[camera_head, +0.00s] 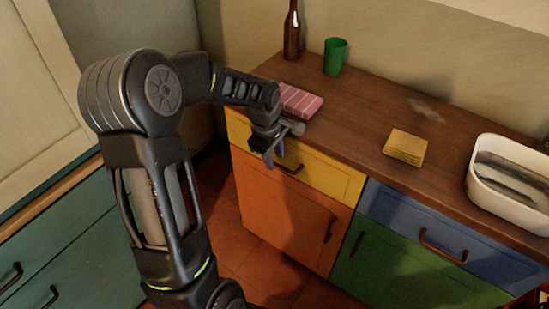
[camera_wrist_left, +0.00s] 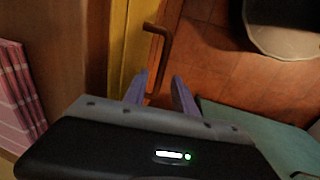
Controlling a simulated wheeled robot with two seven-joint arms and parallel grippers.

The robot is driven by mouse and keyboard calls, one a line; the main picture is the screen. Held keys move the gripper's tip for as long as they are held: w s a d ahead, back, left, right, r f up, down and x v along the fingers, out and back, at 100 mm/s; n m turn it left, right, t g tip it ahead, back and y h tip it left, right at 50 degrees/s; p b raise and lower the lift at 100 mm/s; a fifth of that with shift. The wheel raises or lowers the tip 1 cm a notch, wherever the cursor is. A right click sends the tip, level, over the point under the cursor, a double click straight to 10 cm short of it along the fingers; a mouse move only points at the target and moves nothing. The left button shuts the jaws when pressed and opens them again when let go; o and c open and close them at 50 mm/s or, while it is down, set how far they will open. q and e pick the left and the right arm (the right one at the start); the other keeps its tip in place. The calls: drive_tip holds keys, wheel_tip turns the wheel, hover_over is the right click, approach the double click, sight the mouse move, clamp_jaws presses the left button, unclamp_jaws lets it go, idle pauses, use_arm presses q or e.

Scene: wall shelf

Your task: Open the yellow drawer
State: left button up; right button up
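The yellow drawer (camera_head: 325,175) is at the top left of the counter's front and looks closed. Its dark handle (camera_head: 290,168) is partly behind my left gripper (camera_head: 274,153). In the left wrist view the yellow front (camera_wrist_left: 130,45) is a narrow upright strip, and the bar handle (camera_wrist_left: 163,60) stands out from it. My left gripper's two purple fingers (camera_wrist_left: 160,92) are apart, with the handle's near end in the gap between them. I cannot tell whether either finger touches it. My right gripper is in neither view.
An orange door (camera_head: 285,210) is below the drawer; a blue drawer (camera_head: 420,235) and a green door (camera_head: 390,275) are to the right. On the wooden top (camera_head: 360,110) are a pink striped cloth (camera_head: 300,99), green cup (camera_head: 335,57), bottle (camera_head: 292,35), yellow stack (camera_head: 405,147) and white basin (camera_head: 490,195).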

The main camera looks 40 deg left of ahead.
use_arm(q)
drive_tip(key=shift+w+f, duration=0.1)
drive_tip(key=shift+f, duration=0.4)
drive_tip(key=shift+c, duration=0.2)
clamp_jaws()
idle(0.9)
